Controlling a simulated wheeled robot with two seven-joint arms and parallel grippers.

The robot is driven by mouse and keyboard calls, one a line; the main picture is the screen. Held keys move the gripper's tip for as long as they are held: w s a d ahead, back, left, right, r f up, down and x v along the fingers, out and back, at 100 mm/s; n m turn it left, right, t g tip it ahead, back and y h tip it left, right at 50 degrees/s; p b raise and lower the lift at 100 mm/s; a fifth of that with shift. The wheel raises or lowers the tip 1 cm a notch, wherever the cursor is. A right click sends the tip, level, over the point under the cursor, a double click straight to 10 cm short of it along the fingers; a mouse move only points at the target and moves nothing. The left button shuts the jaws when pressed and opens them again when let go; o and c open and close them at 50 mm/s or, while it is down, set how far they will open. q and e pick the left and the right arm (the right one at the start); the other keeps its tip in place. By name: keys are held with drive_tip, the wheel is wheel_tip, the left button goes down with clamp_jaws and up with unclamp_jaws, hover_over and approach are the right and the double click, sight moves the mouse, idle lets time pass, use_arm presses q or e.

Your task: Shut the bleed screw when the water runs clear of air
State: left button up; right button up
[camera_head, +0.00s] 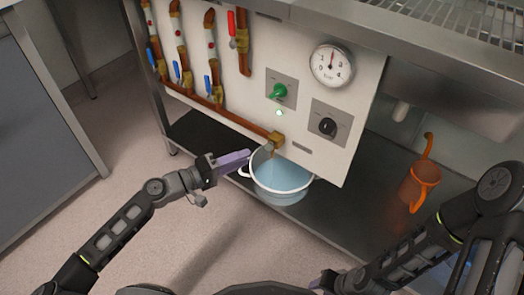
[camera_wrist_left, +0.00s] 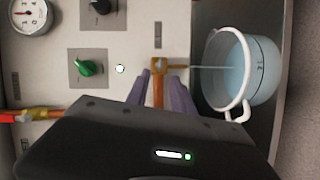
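The brass bleed screw fitting (camera_head: 277,138) sits at the end of the copper pipe, low on the white panel; it also shows in the left wrist view (camera_wrist_left: 158,64). A thin pale stream (camera_wrist_left: 205,67) runs from it into a white pot (camera_head: 283,197) holding bluish water (camera_wrist_left: 232,75). I cannot tell whether the stream carries air bubbles. My left gripper (camera_head: 249,157) is just in front of the fitting. Its purple fingers (camera_wrist_left: 163,80) are apart, with the pipe and fitting showing between them, apparently not touching. My right gripper (camera_head: 322,282) is at the bottom edge, mostly hidden.
The panel carries a pressure gauge (camera_head: 331,65), a green knob (camera_head: 279,91), a black knob (camera_head: 327,126) and a small lit lamp (camera_head: 280,113). Blue-handled and red-handled valves (camera_head: 232,24) line the pipes. An orange watering can (camera_head: 419,184) stands on the dark shelf (camera_head: 345,212) at right.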

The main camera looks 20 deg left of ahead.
sight(269, 147)
use_arm(q)
drive_tip(key=b+x, duration=0.1)
drive_tip(key=x, duration=0.6)
drive_tip(key=shift+w, duration=0.1)
clamp_jaws()
idle(0.5)
